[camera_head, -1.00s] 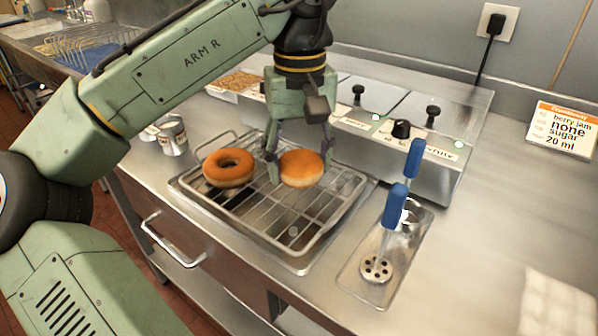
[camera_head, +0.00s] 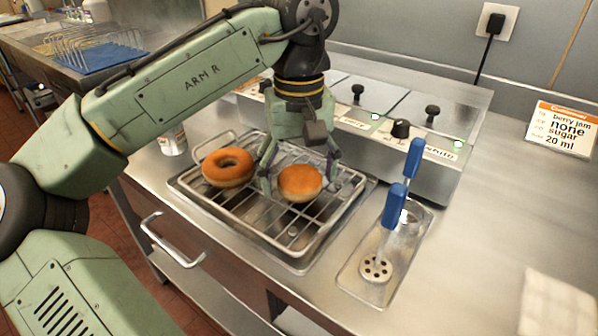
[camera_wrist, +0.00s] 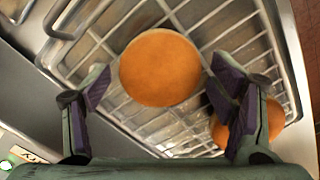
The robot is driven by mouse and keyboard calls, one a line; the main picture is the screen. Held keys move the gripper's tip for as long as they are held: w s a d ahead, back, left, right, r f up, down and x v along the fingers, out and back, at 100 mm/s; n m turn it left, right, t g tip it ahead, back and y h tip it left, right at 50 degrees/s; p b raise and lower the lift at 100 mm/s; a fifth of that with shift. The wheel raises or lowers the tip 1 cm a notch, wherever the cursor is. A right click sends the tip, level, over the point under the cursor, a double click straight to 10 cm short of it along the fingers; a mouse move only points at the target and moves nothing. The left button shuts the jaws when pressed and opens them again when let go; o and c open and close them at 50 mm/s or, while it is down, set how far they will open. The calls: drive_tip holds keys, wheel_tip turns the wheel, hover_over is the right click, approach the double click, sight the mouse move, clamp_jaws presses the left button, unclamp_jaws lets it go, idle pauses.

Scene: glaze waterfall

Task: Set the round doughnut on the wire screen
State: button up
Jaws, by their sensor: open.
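The round doughnut (camera_head: 300,183), without a hole, lies on the wire screen (camera_head: 314,232), right of the middle. It also shows in the wrist view (camera_wrist: 160,67), ahead of and between my fingertips. My gripper (camera_head: 298,178) is open just behind and above it, and in the wrist view the fingers (camera_wrist: 166,92) stand wide apart with nothing between their pads. The ring doughnut (camera_head: 228,167) lies on the screen's left part. In the wrist view it (camera_wrist: 248,118) is partly hidden behind the right finger.
A metal tray (camera_head: 300,268) is under the screen. A tray with blue-handled tools (camera_head: 395,205) stands to its right. Lidded glaze wells (camera_head: 405,125) stand close behind my gripper. A can (camera_head: 172,139) is at the left. The counter at far right is mostly clear.

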sight(299, 171)
wheel_tip(299, 171, up, 12)
drive_tip(key=p, duration=0.1)
drive_tip(key=shift+r, duration=0.15)
idle(0.4)
drive_tip(key=shift+w, duration=0.1)
